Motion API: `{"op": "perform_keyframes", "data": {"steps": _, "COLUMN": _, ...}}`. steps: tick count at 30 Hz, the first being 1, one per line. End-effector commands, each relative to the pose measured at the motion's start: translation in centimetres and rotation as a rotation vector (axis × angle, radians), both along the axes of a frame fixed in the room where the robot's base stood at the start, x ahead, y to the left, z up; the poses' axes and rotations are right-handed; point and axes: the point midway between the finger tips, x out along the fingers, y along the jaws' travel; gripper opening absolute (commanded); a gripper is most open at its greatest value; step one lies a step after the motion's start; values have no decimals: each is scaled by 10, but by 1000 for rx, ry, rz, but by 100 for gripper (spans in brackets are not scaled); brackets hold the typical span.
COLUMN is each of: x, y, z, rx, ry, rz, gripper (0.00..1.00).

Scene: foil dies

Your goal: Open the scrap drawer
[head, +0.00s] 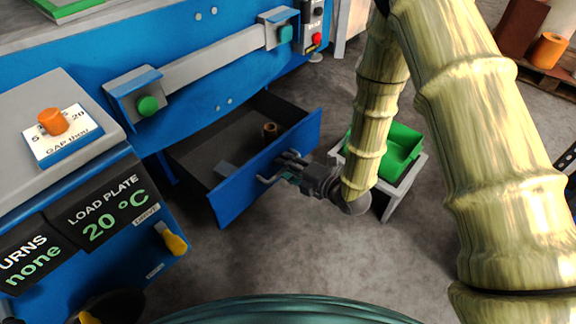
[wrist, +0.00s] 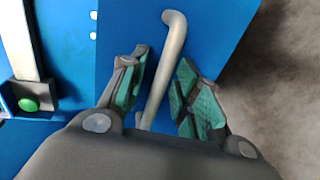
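The scrap drawer (head: 236,194) stands pulled out from the blue machine, and its dark inside shows in the head view. Its blue front also fills the upper middle of the wrist view (wrist: 125,30). A bent grey bar handle (wrist: 172,55) is fixed to that front. My gripper (head: 288,164) is at the drawer front, by the handle. In the wrist view its green-padded fingers (wrist: 163,62) are apart, one on each side of the bar, with gaps visible. The head view shows the fingertips too small to judge contact.
A brown ring-shaped piece (head: 270,130) lies in the drawer. A green bin (head: 400,150) on a pale stand (head: 418,168) is just right of my gripper. A control panel (head: 100,215) with a yellow lever (head: 174,241) is at left. Grey floor in front is clear.

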Motion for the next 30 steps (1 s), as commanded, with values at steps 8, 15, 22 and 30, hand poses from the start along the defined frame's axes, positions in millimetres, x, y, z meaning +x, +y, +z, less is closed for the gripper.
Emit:
{"op": "perform_keyframes", "data": {"steps": 8, "x": 0, "y": -1, "z": 0, "rx": 0, "ry": 0, "rz": -2, "gripper": 34}}
{"op": "perform_keyframes", "data": {"steps": 15, "x": -13, "y": -16, "z": 4, "rx": -1, "ry": 0, "rz": -2, "gripper": 34}}
{"op": "perform_keyframes", "data": {"steps": 22, "x": -39, "y": -48, "z": 13, "rx": -1, "ry": 2, "rz": -3, "gripper": 34}}
{"op": "perform_keyframes", "data": {"steps": 30, "x": -66, "y": -79, "z": 21, "rx": -1, "ry": 1, "rz": -3, "gripper": 34}}
